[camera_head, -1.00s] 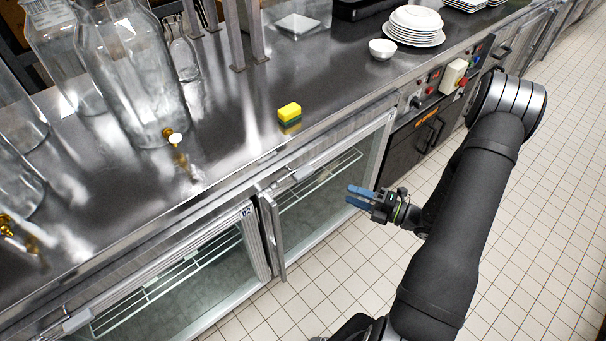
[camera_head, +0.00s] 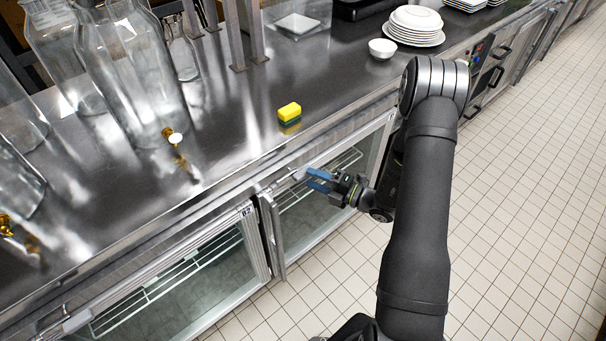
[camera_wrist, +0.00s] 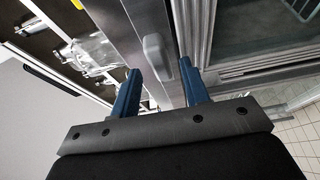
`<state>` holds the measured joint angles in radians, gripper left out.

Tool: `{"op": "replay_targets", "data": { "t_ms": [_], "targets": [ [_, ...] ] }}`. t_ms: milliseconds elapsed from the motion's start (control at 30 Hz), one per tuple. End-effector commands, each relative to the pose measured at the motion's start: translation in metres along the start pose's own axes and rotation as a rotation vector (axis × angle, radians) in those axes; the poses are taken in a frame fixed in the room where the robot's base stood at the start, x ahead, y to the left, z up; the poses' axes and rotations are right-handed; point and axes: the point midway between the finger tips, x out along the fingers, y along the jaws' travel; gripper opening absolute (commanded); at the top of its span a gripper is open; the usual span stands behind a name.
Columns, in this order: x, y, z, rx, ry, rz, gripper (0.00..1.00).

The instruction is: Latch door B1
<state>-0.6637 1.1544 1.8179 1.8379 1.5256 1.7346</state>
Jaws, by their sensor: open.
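The glass-fronted compartment to the right of the B2 label (camera_head: 247,211) has a metal frame and a wire rack inside; I see no B1 label. A small grey latch handle (camera_head: 299,173) sits on the upper frame of that compartment. In the wrist view a rounded grey handle (camera_wrist: 154,55) stands just beyond and between my fingertips. My gripper (camera_head: 309,179) is open and empty, its blue fingers pointing left, close to the handle. It also shows in the wrist view (camera_wrist: 161,68). I cannot tell whether it touches the handle or whether the door is fully closed.
The steel counter (camera_head: 235,135) runs above the doors. Glass jars (camera_head: 130,75) stand at the left; a white bowl (camera_head: 382,48) and stacked plates (camera_head: 415,25) stand at the back. The tiled floor (camera_head: 530,180) is clear on the right.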

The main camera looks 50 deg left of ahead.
Motion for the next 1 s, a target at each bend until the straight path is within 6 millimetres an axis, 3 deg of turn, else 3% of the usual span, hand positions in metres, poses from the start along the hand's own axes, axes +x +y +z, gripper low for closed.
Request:
{"op": "replay_targets", "data": {
  "t_ms": [100, 300, 667, 900, 1000],
  "targets": [
    [0.02, 0.0, -0.001, -0.001, 0.004, 0.001, 0.42],
    [0.038, 0.0, -0.001, -0.001, 0.001, 0.0, 0.42],
    [0.043, 0.0, 0.0, 0.0, 0.0, 0.0, 0.42],
    [0.042, 0.0, 0.0, 0.0, 0.0, 0.0, 0.0],
    [0.042, 0.0, 0.0, -0.001, 0.0, 0.0, 0.0]
  ]
}}
